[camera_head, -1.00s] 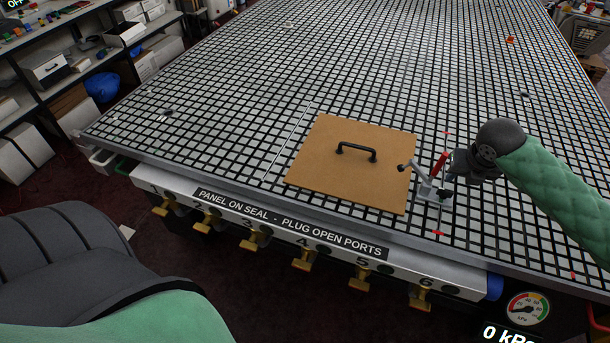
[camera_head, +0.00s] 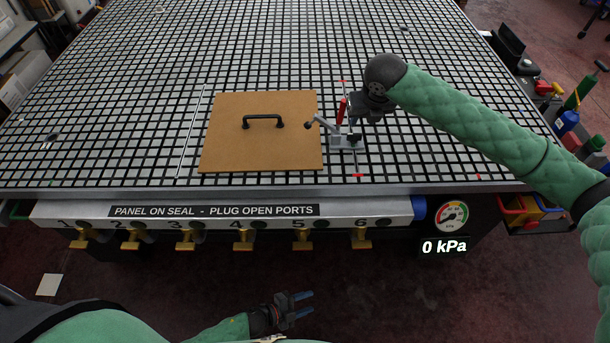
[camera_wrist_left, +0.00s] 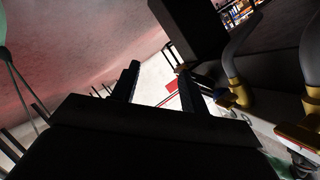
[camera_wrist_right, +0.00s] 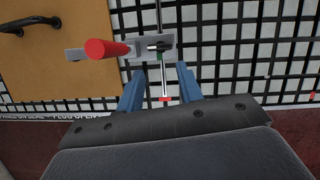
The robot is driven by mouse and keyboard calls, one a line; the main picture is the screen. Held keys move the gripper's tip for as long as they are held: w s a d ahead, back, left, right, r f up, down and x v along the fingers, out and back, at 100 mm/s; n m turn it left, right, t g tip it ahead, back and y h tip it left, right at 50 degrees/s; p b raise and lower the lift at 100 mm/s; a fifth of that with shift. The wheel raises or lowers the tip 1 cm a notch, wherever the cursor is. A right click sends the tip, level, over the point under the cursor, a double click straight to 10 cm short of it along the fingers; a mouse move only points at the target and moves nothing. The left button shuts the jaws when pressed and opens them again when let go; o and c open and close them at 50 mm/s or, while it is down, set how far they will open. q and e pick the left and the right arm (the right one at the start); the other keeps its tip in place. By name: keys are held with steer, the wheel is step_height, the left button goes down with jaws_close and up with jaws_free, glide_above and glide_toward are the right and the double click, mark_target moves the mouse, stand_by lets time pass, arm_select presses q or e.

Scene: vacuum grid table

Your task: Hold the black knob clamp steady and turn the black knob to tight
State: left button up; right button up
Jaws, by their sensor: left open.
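The clamp (camera_head: 343,140) stands on the grid table at the right edge of the brown panel (camera_head: 262,155). It has a grey metal base, a red handle (camera_head: 342,110) and a small black knob (camera_head: 354,138). In the right wrist view the red handle (camera_wrist_right: 106,49) and dark knob (camera_wrist_right: 160,45) show just ahead of my fingers. My right gripper (camera_wrist_right: 160,78) is open, its blue fingers apart with nothing gripped between them; it is close beside the clamp. My left gripper (camera_head: 309,304) is open and empty, low in front of the table and away from the clamp.
The panel has a black handle (camera_head: 263,119). Brass valves (camera_head: 242,241) line the table's front below a white labelled strip (camera_head: 215,211). A gauge (camera_head: 452,216) reads 0 kPa. The grid left of the panel is mostly clear.

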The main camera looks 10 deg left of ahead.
arm_select(q)
steer(key=w+d+r+m+g+h, duration=0.1)
steer(key=d+r+m+g+h, duration=0.2)
steer(key=d+r+m+g, duration=0.55)
steer(key=d+r+m+g+h, duration=0.4)
steer(key=d+r+m, duration=0.5)
steer(key=r+m, duration=0.6)
steer(key=s+a+r+m+g+y, duration=0.2)
steer(key=s+r+m+g+y, duration=0.15)
steer(key=r+m+y, duration=0.8)
steer(key=s+a+r+m+g+y, duration=0.3)
steer(key=m+y, duration=0.4)
steer(key=m, duration=0.9)
steer(key=n+t, duration=1.2)
steer(key=n, duration=0.8)
glide_toward(313, 117)
steer(key=f, duration=0.5)
steer(key=shift+w+d+f, duration=0.15)
steer(key=shift+w+f, duration=0.1)
steer(key=shift+w, duration=0.05)
steer(key=shift+f, duration=3.9)
